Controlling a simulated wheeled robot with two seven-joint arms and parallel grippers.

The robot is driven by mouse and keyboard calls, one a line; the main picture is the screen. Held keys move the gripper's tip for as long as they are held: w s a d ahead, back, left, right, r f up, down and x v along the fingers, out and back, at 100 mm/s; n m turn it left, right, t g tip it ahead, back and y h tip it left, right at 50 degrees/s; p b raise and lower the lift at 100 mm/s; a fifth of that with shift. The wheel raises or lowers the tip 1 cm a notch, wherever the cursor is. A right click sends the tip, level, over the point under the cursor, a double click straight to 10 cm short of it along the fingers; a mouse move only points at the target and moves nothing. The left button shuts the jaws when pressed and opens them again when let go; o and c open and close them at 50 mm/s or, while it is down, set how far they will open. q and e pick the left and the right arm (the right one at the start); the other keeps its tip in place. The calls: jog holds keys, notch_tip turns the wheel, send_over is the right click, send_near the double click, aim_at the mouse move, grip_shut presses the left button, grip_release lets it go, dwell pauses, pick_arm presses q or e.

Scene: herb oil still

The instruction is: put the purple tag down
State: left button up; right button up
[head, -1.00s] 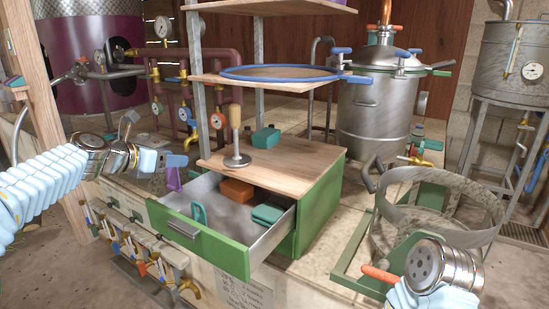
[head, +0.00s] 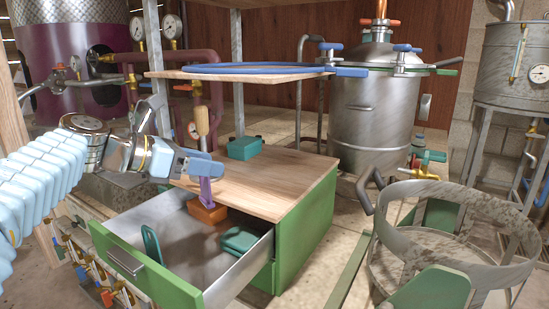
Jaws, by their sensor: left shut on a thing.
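The purple tag (head: 205,190) hangs from the blue fingers of my left gripper (head: 203,167), which is shut on it. The tag is upright, at the near edge of the wooden cabinet top and just above an orange block (head: 208,212) in the open drawer (head: 172,294). It overlaps the orange block in this view; I cannot tell whether they touch. The fingers hide the tag's upper end. My right gripper is not in view.
Teal pieces (head: 240,240) lie in the drawer, whose near floor is bare. A wooden-handled tool (head: 202,125) and a teal block (head: 243,148) stand on the cabinet top (head: 270,182). A shelf (head: 215,75) hangs above. A metal ring stand (head: 455,215) is at right.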

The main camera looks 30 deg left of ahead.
pick_arm(q)
jog(key=w+d, duration=0.1)
jog(key=w, duration=0.1)
jog(key=w+d, duration=0.1)
jog(key=w, duration=0.2)
jog(key=w+d, duration=0.2)
jog(key=w, duration=0.1)
jog(key=shift+w, duration=0.15)
jog(key=w, duration=0.1)
jog(key=w+d, duration=0.1)
jog(key=w, duration=0.1)
jog(key=shift+w+d+f, duration=0.3)
jog(key=shift+w+d, duration=0.05)
jog(key=shift+d, duration=0.05)
jog(key=shift+p, duration=0.3)
jog(key=shift+s, duration=0.1)
jog(key=o, duration=1.3)
jog(key=shift+f, duration=0.1)
jog(key=shift+s+a+r, duration=0.1)
jog(key=shift+r, duration=0.1)
jog(key=v, duration=1.1)
jog(key=shift+s, duration=0.3)
